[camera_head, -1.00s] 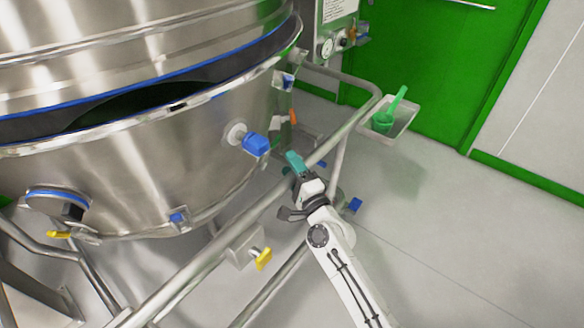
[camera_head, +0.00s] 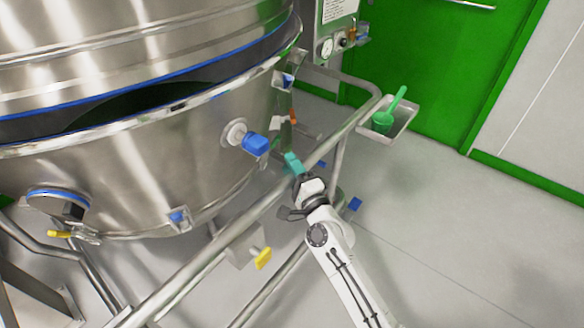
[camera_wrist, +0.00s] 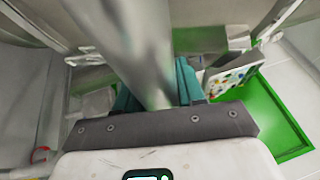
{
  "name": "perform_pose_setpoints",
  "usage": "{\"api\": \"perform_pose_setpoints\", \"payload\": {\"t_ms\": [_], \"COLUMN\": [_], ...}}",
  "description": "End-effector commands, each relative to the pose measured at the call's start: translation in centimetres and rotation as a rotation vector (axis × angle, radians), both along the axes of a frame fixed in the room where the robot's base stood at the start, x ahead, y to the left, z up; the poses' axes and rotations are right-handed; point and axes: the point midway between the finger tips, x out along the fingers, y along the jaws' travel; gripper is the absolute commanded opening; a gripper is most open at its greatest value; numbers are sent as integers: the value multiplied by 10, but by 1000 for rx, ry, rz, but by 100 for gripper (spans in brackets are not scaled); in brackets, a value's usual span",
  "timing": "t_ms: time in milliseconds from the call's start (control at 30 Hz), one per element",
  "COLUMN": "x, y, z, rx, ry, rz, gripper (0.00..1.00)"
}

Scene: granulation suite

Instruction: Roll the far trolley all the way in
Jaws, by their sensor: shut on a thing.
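The trolley is a steel tube frame (camera_head: 190,275) carrying a large round steel bowl (camera_head: 130,170). The bowl sits under a steel upper vessel (camera_head: 130,50) with a blue-edged rim, and a dark gap shows between them. My gripper (camera_head: 293,165), with teal fingers, is at the trolley's upper side rail. In the wrist view my gripper (camera_wrist: 157,90) has one finger on each side of the steel rail (camera_wrist: 135,50) and is shut on it. The exact contact is partly hidden in the head view.
A blue-capped port (camera_head: 257,144) and a yellow handle (camera_head: 262,258) stick out near the rail. A tray (camera_head: 400,125) holding a green scoop (camera_head: 384,121) is at the frame's far end. A green door (camera_head: 440,70) stands behind. The floor (camera_head: 450,240) at right is clear.

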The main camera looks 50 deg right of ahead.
Motion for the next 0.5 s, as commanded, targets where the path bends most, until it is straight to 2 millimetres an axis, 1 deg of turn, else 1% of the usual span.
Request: {"api": "perform_pose_setpoints", "payload": {"t_ms": [33, 200, 467, 500], "x": [9, 31, 33, 33], "y": [2, 3, 5, 6], "z": [2, 2, 0, 0], "rx": [0, 1, 1, 1], "ry": [0, 1, 2, 3], "rz": [6, 9, 14, 15], "gripper": [0, 0, 0, 41]}}
